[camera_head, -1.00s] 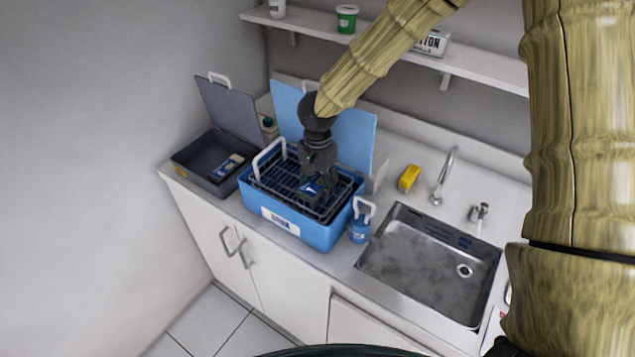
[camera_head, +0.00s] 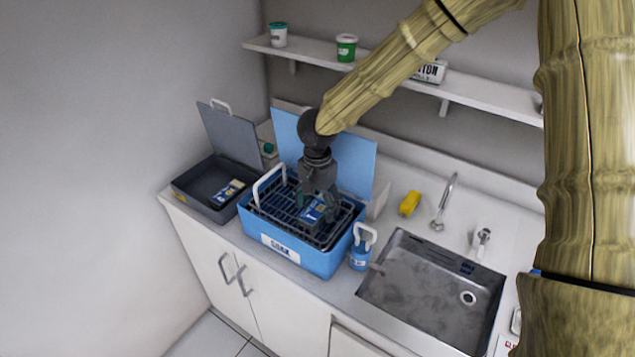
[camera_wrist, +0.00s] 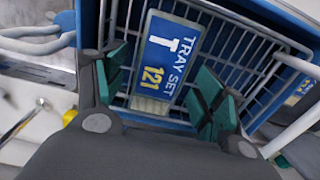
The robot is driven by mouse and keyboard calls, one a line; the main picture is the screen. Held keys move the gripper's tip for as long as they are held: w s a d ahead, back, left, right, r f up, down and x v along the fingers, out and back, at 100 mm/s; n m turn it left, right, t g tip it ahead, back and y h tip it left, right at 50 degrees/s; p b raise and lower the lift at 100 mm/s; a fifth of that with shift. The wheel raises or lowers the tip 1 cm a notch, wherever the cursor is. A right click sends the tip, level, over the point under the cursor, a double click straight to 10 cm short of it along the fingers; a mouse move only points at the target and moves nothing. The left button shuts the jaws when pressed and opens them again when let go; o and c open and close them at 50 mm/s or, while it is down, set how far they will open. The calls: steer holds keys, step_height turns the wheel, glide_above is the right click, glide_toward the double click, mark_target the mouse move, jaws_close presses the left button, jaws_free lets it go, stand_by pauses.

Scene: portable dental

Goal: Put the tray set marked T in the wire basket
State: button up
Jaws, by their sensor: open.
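The tray set marked T (camera_wrist: 168,58) has a blue label reading "TRAY SET" and "121". It lies inside the dark wire basket (camera_wrist: 120,20), and it also shows in the head view (camera_head: 314,211). The basket (camera_head: 284,203) sits in the blue box (camera_head: 316,261) on the counter. My gripper (camera_head: 318,200) is over the basket. In the wrist view its green-padded fingers (camera_wrist: 165,90) stand apart on either side of the tray set, with visible gaps. Whether the tray set touches the basket floor is hard to tell.
A grey open case (camera_head: 206,208) with another blue-labelled pack (camera_head: 229,191) stands left of the blue box. A yellow sponge (camera_head: 410,203) lies behind. A shelf (camera_head: 390,75) runs above.

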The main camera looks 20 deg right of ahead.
mark_target(318, 208)
step_height(318, 208, up, 10)
steer(key=b, duration=0.2)
steer(key=shift+f, duration=0.15)
stand_by(1.3)
